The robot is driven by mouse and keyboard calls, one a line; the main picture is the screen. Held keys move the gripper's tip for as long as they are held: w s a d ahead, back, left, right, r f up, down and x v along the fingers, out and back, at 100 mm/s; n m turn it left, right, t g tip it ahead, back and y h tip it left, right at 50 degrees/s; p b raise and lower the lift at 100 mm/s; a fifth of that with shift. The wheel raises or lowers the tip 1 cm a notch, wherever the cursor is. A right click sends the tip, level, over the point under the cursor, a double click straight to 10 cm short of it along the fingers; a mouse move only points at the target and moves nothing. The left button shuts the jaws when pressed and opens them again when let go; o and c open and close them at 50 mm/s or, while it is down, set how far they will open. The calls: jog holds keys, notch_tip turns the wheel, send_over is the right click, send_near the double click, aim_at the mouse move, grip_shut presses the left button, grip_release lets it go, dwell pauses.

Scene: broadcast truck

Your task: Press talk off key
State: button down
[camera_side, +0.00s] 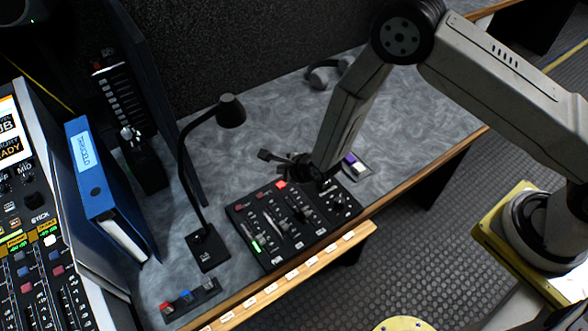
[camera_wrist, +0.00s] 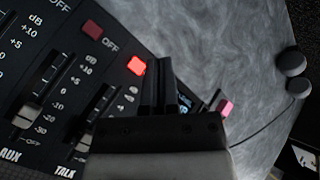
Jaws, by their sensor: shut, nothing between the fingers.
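The mixer panel (camera_side: 268,232) lies on the grey desk, with several faders and a row of red keys along its far edge. The talk off key (camera_wrist: 137,66) glows red at the top of the column marked TALK; it also shows in the side view (camera_side: 281,184). The unlit AUX off key (camera_wrist: 92,29) is beside it. My gripper (camera_wrist: 160,68) is shut and empty, its fingertips just right of the lit key in the wrist view. In the side view my gripper (camera_side: 303,178) is a dark shape low over the panel; its tips are hard to make out and their height is unclear.
A desk lamp (camera_side: 231,111) stands left of the panel, behind a small button box (camera_side: 190,298). A blue binder (camera_side: 92,170) stands at left. Headphones (camera_side: 322,76) lie at the back. A small tray (camera_side: 364,172) is right of the panel.

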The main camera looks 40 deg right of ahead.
aim_at(284, 185)
jog(key=shift+r, duration=1.55)
jog(key=shift+r, duration=0.1)
jog(key=s+d+r+n+g, duration=0.2)
jog(key=s+d+r+n, duration=0.1)
jog(key=d+r+n, duration=0.3)
jog(key=s+d+r+n+g, duration=0.1)
jog(key=s+d+r+n, duration=0.3)
jog(key=r+n, duration=0.3)
jog(key=s+d+r+n+g+h, duration=0.1)
jog(key=s+d+r+n, duration=0.2)
jog(key=s+d+n, duration=0.1)
jog(key=s+d+r+n+g, duration=0.2)
jog(key=s+d+r+n, duration=0.1)
jog(key=s+n, duration=0.4)
jog(key=shift+s+d+r+n+h, duration=0.15)
jog(key=shift+s+d+n+h, duration=0.2)
jog(key=shift+s+d, duration=0.45)
